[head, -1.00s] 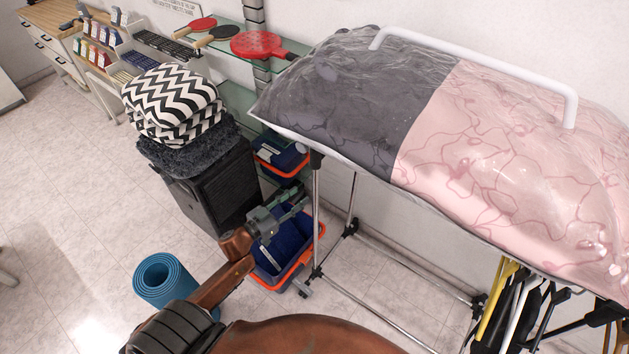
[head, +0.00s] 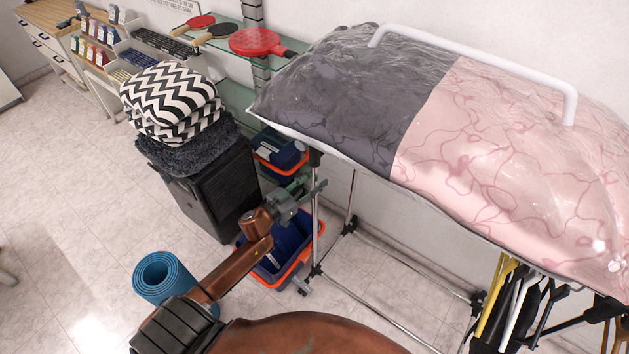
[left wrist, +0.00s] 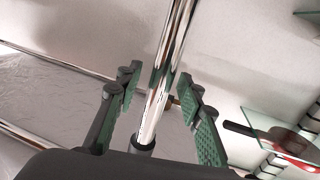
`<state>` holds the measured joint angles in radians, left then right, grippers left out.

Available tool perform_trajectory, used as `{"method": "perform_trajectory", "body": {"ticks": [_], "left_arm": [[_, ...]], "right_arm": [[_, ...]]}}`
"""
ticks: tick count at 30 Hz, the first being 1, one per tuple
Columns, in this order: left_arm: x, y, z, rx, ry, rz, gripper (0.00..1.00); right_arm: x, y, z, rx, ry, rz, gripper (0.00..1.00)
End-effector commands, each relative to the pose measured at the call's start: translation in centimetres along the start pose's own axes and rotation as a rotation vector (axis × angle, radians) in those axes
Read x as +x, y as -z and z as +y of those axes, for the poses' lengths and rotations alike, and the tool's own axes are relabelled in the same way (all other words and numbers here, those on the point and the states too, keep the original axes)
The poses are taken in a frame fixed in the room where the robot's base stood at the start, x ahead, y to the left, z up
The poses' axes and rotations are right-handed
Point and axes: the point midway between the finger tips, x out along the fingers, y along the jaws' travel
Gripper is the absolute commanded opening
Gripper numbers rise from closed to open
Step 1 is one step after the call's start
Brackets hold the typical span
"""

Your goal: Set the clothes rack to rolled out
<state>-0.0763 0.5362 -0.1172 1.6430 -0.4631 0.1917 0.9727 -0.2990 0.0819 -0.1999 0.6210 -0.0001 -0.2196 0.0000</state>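The clothes rack is a chrome frame on casters with a near upright post (head: 316,225), a bottom rail (head: 385,267) and hangers at the right. A clear storage bag, half grey and half pink, lies on top of it. My left gripper (head: 312,186) is at the near post, below the bag. In the left wrist view the chrome post (left wrist: 168,65) runs between the two green-padded fingers of my left gripper (left wrist: 158,85). Gaps show on both sides of the post, so the gripper is open around it. My right gripper is not in view.
A blue and orange crate (head: 270,272) stands on the floor below my left arm. A black hamper (head: 215,190) with folded towels stands left of it, and a rolled blue mat (head: 165,278) stands in front. Glass shelves (head: 225,45) line the wall.

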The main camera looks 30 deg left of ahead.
Motion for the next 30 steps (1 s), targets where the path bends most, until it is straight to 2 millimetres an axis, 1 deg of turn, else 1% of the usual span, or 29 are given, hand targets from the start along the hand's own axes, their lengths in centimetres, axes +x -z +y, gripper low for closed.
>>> {"method": "perform_trajectory", "body": {"ticks": [1,2,16,30], "left_arm": [[-0.01,0.00,0.01,0.000,0.000,0.000,0.34],[-0.01,0.01,0.01,0.000,0.000,0.000,0.32],[-0.05,0.02,-0.01,0.000,0.000,0.001,0.00],[-0.06,0.02,-0.01,0.000,0.000,0.001,0.00]], "right_arm": [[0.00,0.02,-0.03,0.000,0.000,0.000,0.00],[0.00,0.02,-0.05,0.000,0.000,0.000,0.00],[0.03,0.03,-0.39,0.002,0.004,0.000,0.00],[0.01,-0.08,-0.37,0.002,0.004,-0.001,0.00]]}}
